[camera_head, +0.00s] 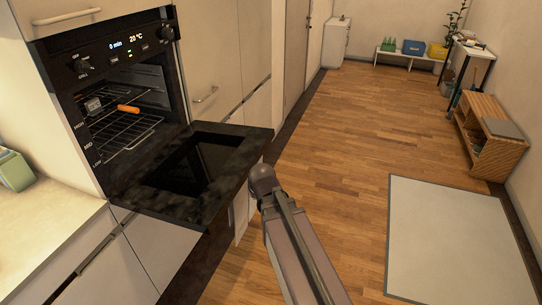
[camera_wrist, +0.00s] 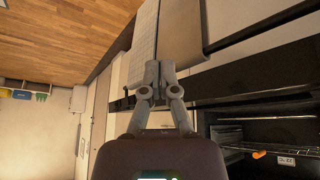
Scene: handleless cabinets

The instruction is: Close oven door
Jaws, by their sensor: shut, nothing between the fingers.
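The oven (camera_head: 125,90) is at the left in the head view, and its black door (camera_head: 195,165) is folded down, roughly level, with a dark glass pane. The wrist view shows the door edge-on as a dark band (camera_wrist: 225,82), and the oven's open cavity is at lower right. My gripper (camera_wrist: 160,68) is shut and empty, its fingers overlapping the door's band in that view. I cannot tell whether they touch it. In the head view my arm's end is beside the door's right edge, and the fingers are not clearly visible there.
An orange item (camera_head: 128,109) and a small grey box (camera_head: 94,105) are on the oven's racks. Pale cloth-like pieces (camera_wrist: 145,40) show beyond the fingers. A counter (camera_head: 40,225) is at left. The wooden floor (camera_head: 345,135) is open to the right, with a pale mat (camera_head: 450,240).

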